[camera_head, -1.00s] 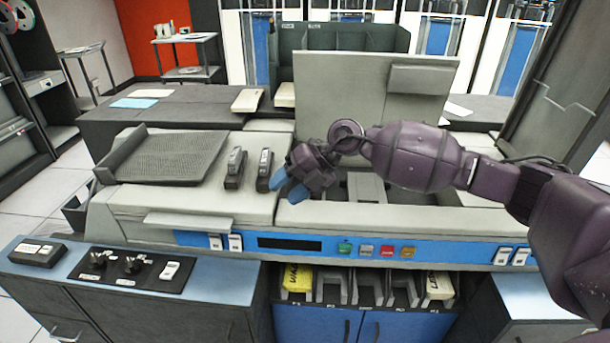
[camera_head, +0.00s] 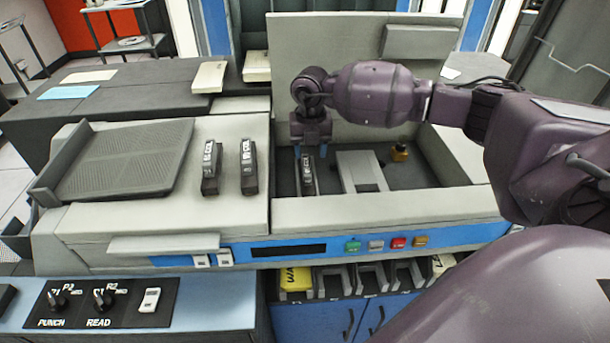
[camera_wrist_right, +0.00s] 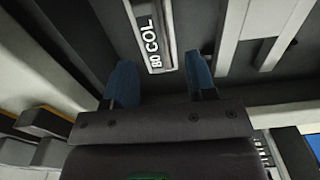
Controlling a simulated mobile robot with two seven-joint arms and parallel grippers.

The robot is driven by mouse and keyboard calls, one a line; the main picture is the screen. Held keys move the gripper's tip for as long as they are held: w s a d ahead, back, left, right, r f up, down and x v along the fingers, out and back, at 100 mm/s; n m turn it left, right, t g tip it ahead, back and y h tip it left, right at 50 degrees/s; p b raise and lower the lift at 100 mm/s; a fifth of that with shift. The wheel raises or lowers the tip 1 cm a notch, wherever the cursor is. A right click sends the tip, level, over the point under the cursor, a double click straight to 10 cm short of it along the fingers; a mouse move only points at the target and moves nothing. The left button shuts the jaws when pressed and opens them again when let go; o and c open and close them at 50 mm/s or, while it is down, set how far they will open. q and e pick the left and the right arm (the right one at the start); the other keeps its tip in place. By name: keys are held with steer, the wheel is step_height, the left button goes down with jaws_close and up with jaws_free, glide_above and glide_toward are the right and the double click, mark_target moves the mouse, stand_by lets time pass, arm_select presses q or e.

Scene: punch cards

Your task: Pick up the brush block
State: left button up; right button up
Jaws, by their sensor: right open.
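A dark, narrow brush block (camera_head: 308,180) with a white label stands in the open bay of the machine. In the right wrist view its label (camera_wrist_right: 153,45) reads like "80 COL". My right gripper (camera_head: 311,150) is open and points down just above the block. In the wrist view its blue fingertips (camera_wrist_right: 161,80) are apart, with the block's labelled top between and beyond them. I cannot tell whether they touch it. Two similar dark blocks, one on the left (camera_head: 211,168) and one on the right (camera_head: 249,167), stand on the machine's top. My left gripper is not in view.
A pale bracket (camera_head: 360,172) and a small yellow-brown part (camera_head: 400,152) are in the bay to the right of the block. The raised lid (camera_head: 350,45) stands behind. The bay's front wall (camera_head: 385,207) carries coloured buttons below. A ribbed tray (camera_head: 125,160) lies at left.

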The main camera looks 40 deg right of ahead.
mark_target(306, 164)
steer(key=shift+w+a+f+b, duration=0.1)
steer(key=shift+w+f+b, duration=0.1)
steer(key=shift+f, duration=0.85)
steer(key=shift+w+a+f+b, duration=0.1)
steer(key=shift+f+b, duration=0.05)
steer(key=shift+f, duration=0.9)
steer(key=shift+w+f+b, duration=0.15)
steer(key=shift+f+b, duration=0.05)
steer(key=shift+f, duration=0.85)
steer(key=shift+r, duration=0.1)
steer(key=c, duration=0.9)
steer(key=shift+o, duration=0.2)
